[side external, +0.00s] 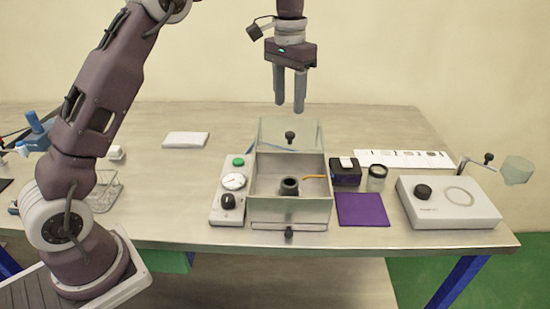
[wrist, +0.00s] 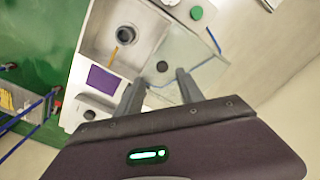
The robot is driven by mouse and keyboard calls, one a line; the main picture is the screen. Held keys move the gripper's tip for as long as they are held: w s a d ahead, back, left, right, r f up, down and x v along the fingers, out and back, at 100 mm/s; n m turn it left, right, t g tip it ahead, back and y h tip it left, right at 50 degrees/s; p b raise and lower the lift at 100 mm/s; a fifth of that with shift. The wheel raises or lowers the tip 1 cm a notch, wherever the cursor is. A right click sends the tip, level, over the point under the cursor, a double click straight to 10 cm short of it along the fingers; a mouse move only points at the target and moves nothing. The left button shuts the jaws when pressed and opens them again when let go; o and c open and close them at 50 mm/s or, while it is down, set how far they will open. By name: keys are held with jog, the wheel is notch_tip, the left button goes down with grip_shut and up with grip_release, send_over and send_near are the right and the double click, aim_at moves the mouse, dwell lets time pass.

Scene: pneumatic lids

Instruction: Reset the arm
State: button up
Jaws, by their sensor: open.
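My gripper (side external: 289,106) hangs open and empty above the back of a metal box. Its two fingers point down, with clear air beneath them. In the wrist view the fingers (wrist: 160,78) are apart with nothing between them. The open-topped metal box (side external: 327,208) holds a dark cylinder (side external: 289,186) and an orange tube (side external: 314,177). A translucent lid (side external: 303,130) with a black knob (side external: 290,137) is raised at the box's back edge. The lid also shows in the wrist view (wrist: 178,52). A second black knob (side external: 289,234) is at the box's front.
A control unit (side external: 228,190) with green button, gauge and black knob stands left of the box. On the right are a dark small box (side external: 345,174), a jar (side external: 376,178), a purple pad (side external: 362,209) and a white instrument (side external: 450,205). The table behind is mostly clear.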

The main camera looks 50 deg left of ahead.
jog(key=s+d+r+t, duration=0.1)
jog(key=s+d+r, duration=0.1)
jog(key=s+r, duration=0.45)
jog(key=s+d+r+t, duration=0.2)
jog(key=s+r, duration=0.1)
jog(key=s, duration=0.6)
jog(key=s+d+f+t, duration=0.1)
jog(key=s+f, duration=0.2)
jog(key=s, duration=0.6)
jog(key=s+d+f+t, duration=0.1)
jog(key=s+f, duration=0.3)
jog(key=s, duration=0.5)
